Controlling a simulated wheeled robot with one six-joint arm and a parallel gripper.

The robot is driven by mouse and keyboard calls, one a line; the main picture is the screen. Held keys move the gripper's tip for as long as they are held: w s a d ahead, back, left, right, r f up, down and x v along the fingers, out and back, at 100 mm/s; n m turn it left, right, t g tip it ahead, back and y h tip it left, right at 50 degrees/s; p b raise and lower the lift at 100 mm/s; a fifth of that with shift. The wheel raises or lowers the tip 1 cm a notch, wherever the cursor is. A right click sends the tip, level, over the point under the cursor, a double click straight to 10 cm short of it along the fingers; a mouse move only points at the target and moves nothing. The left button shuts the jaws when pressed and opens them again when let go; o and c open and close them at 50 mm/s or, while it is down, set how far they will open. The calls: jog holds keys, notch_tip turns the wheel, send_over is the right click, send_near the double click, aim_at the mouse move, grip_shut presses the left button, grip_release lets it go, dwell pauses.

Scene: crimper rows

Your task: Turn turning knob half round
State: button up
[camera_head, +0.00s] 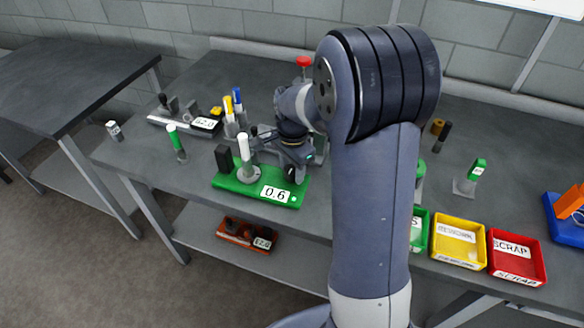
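A green-based fixture (225,180) with a "0.6" label stands near the front edge of the bench. It carries a black block (223,158) and an upright white handle (244,148) on a round grey foot. My gripper (292,174) points down over the right end of this fixture, close to its grey metal parts. Its fingertips are small and dark here, so I cannot tell whether they touch anything or how far apart they are. I cannot clearly make out the turning knob; my gripper and arm cover part of the fixture. A red knob-like top (304,62) shows behind my arm.
Another fixture with a "2.0" label (206,123) stands to the left, near a green-handled tool (176,140). My arm hides the bench's middle.

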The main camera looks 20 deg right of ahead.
aim_at(292, 170)
jog(key=shift+o, duration=1.3)
notch_tip(292, 170, up, 11)
jog(key=shift+s, duration=0.15)
jog(key=shift+f, duration=0.2)
notch_tip(292, 170, down, 11)
jog(key=shift+r, duration=0.1)
jog(key=shift+r, duration=0.1)
